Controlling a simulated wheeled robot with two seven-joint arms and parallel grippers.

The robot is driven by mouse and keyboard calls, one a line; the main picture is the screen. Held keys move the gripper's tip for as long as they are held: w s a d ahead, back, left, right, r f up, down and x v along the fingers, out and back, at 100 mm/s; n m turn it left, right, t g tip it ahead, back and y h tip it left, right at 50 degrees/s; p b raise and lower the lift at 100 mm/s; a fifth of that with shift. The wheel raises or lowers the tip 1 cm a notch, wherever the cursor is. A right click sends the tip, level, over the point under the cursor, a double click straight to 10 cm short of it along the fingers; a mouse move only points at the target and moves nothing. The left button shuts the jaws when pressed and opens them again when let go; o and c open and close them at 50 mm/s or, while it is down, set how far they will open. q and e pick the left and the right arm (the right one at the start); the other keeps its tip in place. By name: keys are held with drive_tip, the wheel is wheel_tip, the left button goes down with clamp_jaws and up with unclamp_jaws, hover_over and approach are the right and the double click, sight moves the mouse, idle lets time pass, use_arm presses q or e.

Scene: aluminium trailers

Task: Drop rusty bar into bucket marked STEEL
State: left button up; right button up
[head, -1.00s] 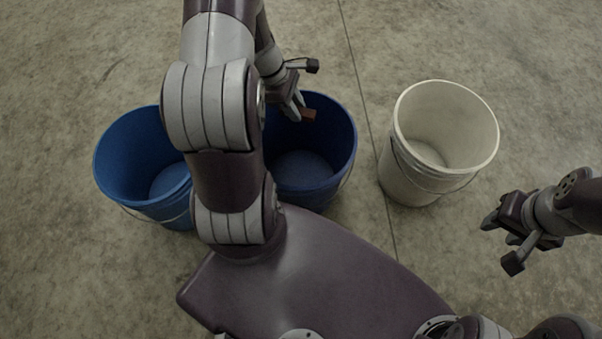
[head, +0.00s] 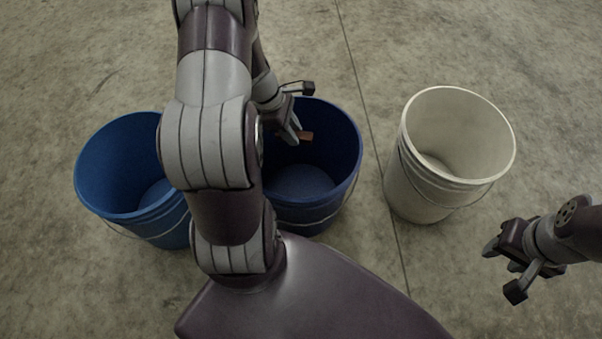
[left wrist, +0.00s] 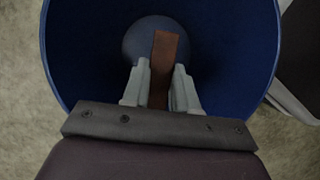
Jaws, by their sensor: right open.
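The rusty bar (left wrist: 163,62) is a short flat brown piece held between the fingers of my left gripper (left wrist: 160,90). In the left wrist view it points down into a blue bucket (left wrist: 228,60). In the head view the bar's end (head: 305,136) shows beside my left gripper (head: 291,133), over the middle blue bucket (head: 342,190). My own arm hides part of that bucket's left side. My right gripper (head: 502,266) is open and empty at the right, over the floor. No STEEL marking is readable on any bucket.
Another blue bucket (head: 110,180) stands at the left, partly behind my arm. A white bucket (head: 415,188) stands at the right, and its visible inside looks empty. The concrete floor (head: 520,60) is clear around them, with a thin seam between the middle and white buckets.

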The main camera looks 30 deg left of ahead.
use_arm(q)
drive_tip(key=o, duration=0.4)
drive_tip(key=shift+o, duration=0.2)
drive_tip(key=p+v, duration=0.7)
drive_tip(key=v, duration=0.5)
drive_tip(key=shift+r+p, duration=0.35)
drive_tip(key=shift+p, duration=0.05)
drive_tip(key=shift+s, duration=0.1)
